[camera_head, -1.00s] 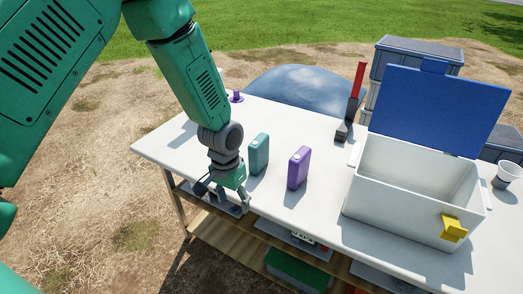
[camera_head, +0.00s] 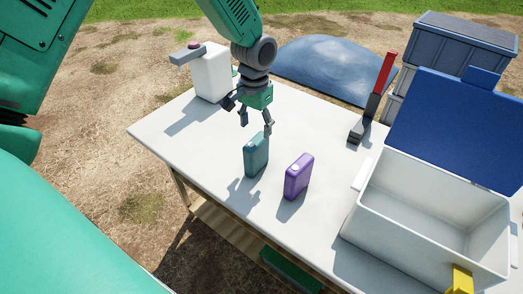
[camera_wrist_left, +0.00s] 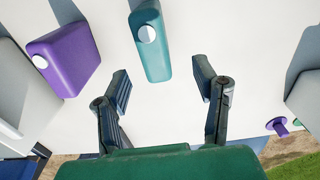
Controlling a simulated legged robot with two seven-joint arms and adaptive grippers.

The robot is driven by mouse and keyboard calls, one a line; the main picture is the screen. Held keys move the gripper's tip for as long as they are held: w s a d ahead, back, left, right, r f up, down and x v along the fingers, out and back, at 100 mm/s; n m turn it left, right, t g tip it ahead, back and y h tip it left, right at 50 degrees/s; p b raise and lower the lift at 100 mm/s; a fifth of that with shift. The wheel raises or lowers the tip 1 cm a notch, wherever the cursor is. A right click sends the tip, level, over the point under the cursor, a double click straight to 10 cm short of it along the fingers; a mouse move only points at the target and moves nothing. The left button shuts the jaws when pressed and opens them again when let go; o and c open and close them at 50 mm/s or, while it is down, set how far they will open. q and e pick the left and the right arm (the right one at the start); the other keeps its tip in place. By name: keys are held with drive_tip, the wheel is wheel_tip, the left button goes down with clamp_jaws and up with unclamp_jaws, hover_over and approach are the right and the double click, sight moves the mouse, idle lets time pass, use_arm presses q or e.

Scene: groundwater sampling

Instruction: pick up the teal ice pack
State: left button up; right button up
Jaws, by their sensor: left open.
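The teal ice pack (camera_head: 256,156) stands upright on the white table, left of the purple ice pack (camera_head: 299,177). My left gripper (camera_head: 256,128) is above and just behind the teal pack, pointing down, with its fingers spread and empty. In the left wrist view the teal pack (camera_wrist_left: 152,45) lies ahead of the gap between the open fingers (camera_wrist_left: 163,90), with its white round cap showing. The purple pack (camera_wrist_left: 66,58) is to the left there. My right gripper is not in view.
A white cooler (camera_head: 430,215) with its blue lid open stands at the right. A red-handled tool (camera_head: 374,100) stands at the back edge. A white container (camera_head: 211,75) stands at the back left. The table (camera_head: 185,140) is clear left of the packs.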

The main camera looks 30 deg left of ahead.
sight(255, 137)
use_arm(q)
wheel_tip(255, 137, down, 6)
drive_tip(key=shift+s+a+f, duration=0.1)
drive_tip(key=shift+f, duration=0.05)
drive_tip(key=f, duration=0.4)
drive_tip(key=shift+s+d+f, duration=0.1)
drive_tip(key=shift+s+d, duration=0.3)
drive_tip(key=shift+f, duration=0.45)
clamp_jaws()
